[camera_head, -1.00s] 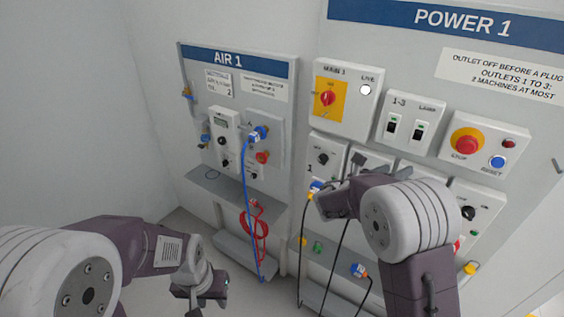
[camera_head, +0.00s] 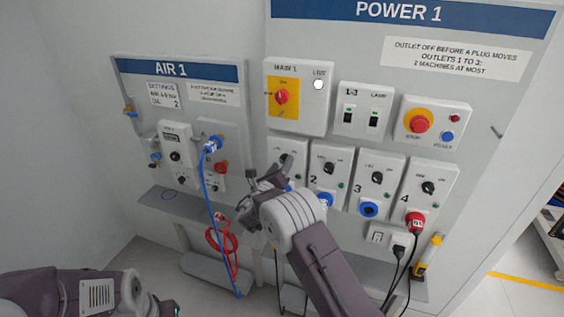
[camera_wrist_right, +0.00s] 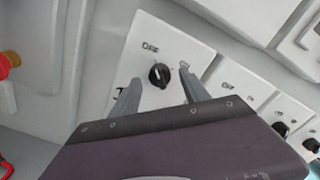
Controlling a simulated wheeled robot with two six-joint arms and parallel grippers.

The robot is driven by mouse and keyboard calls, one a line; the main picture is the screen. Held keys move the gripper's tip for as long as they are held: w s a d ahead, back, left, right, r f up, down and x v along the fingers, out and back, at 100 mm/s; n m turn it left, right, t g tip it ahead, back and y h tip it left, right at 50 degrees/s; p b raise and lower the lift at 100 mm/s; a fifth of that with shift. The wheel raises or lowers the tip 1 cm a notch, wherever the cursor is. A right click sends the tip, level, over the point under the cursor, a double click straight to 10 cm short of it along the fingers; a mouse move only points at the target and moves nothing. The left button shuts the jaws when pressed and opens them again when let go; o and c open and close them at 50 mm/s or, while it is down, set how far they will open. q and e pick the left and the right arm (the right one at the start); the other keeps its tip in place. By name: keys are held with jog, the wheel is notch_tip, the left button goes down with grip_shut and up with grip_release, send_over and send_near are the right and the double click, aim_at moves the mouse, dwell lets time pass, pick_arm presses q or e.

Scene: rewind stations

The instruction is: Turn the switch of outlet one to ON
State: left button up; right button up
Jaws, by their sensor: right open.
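The outlet one box (camera_head: 297,150) stands at the left of the outlet row, its lower part hidden behind my right gripper. Its black rotary switch (camera_head: 283,158) shows just above the gripper. In the right wrist view the switch knob (camera_wrist_right: 159,75) sits below the word OFF, and its light mark seems to point up toward OFF. The ON side is partly covered by a finger. My right gripper (camera_head: 265,178) is open, and its fingers (camera_wrist_right: 159,93) appear on either side below the knob, with no contact visible. My left gripper (camera_head: 167,309) is at the bottom edge, mostly cut off.
Outlets 2 (camera_head: 327,170), 3 (camera_head: 375,180) and 4 (camera_head: 428,190) stand close on the right; a red plug (camera_head: 415,221) is in outlet 4. The main switch box (camera_head: 300,98) is above. The air panel (camera_head: 228,100) with its blue hose (camera_head: 207,195) is left.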

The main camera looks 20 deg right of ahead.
jog(key=shift+w+d, duration=0.4)
jog(key=shift+w, duration=0.1)
jog(key=shift+a, duration=0.15)
grip_shut()
jog(key=shift+m+b, duration=8.9)
jog(key=shift+b, duration=3.6)
grip_release()
